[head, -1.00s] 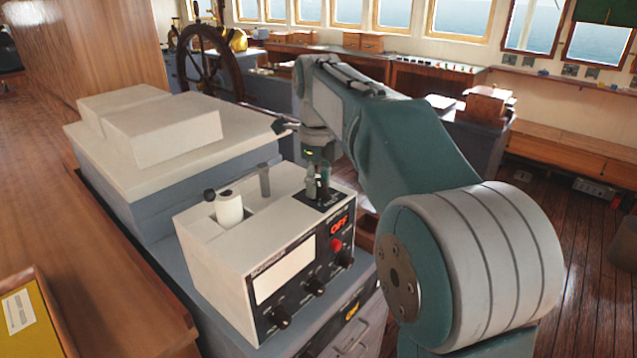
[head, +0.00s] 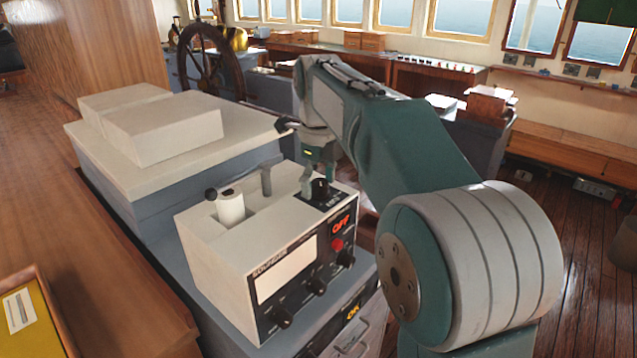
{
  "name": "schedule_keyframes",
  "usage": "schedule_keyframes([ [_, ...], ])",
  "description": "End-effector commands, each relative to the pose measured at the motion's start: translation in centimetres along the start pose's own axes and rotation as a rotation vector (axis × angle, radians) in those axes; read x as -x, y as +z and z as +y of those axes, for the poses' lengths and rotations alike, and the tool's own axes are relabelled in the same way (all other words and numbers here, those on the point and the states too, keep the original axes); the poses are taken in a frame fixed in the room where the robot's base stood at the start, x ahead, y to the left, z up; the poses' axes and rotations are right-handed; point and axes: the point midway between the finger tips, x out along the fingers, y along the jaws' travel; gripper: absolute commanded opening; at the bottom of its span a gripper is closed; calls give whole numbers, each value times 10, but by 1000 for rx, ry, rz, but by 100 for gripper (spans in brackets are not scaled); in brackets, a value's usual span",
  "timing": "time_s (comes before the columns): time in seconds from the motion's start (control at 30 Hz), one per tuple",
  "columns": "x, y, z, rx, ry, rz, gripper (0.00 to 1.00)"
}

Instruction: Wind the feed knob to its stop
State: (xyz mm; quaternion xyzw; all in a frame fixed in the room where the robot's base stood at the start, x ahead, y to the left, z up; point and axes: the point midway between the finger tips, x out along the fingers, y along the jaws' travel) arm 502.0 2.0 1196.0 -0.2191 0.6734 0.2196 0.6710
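The dark knob (head: 320,188), which I take for the feed knob, stands on a black plate on top of the cream recorder box (head: 215,255), at its far right corner. My gripper (head: 314,184) points down at this knob from above. One grey finger shows just left of the knob; the other is mostly hidden. I cannot tell whether the fingers touch the knob or how far apart they are.
A white roll (head: 230,208) sits in a recess on the box top, beside a grey post (head: 266,180) and a dark-tipped lever (head: 212,193). Pale blocks (head: 165,135) lie on the cabinet behind. A ship's wheel (head: 208,60) stands further back.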

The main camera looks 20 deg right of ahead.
Motion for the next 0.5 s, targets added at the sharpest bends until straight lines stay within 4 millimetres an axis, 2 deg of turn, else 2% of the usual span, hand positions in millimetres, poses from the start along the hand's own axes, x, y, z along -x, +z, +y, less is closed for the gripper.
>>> schedule_keyframes([
  [0.27,7,0,0,0,-2,-2,82],
  [0.5,44,2,-1,0,-4,-3,82],
])
